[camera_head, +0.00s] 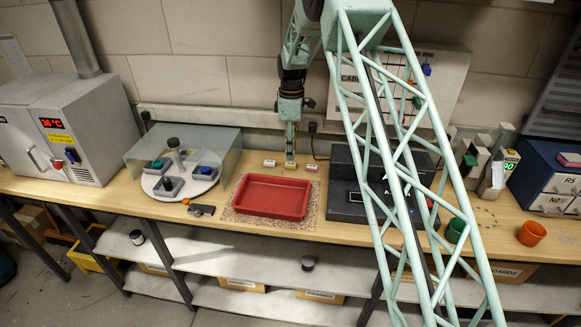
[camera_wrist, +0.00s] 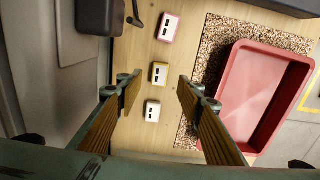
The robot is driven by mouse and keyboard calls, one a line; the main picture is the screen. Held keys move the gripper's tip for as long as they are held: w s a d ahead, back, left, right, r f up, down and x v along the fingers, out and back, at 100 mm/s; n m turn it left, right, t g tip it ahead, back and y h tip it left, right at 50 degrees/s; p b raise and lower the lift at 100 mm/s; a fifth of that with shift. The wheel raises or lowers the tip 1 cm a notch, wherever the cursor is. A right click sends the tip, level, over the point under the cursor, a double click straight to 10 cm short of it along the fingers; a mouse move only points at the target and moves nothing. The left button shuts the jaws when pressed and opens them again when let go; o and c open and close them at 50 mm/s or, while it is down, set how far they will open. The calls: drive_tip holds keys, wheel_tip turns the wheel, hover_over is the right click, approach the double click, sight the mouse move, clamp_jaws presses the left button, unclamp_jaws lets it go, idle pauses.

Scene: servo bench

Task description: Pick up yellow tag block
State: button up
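The yellow tag block (camera_wrist: 159,73) lies on the wooden bench as the middle one of three small blocks in a row. It shows dark marks on its pale upper face. In the head view, the yellow block (camera_head: 290,165) is just below my gripper (camera_head: 290,150). In the wrist view, my gripper (camera_wrist: 158,84) is open and empty. Its two wooden-looking fingers stand apart on the left and right, with the yellow block seen in the gap between them near the tips. The height of the fingertips above the block is hard to tell.
A pink block (camera_wrist: 169,27) and a white block (camera_wrist: 152,110) lie close on either side. A red tray (camera_wrist: 226,90) on a speckled mat (camera_wrist: 213,45) is beside the row.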

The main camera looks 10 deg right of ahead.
sight(291, 164)
drive_tip(key=shift+f, duration=0.1)
drive_tip(key=shift+f, duration=3.05)
drive_tip(key=shift+c, duration=0.4)
drive_tip(key=c, duration=0.7)
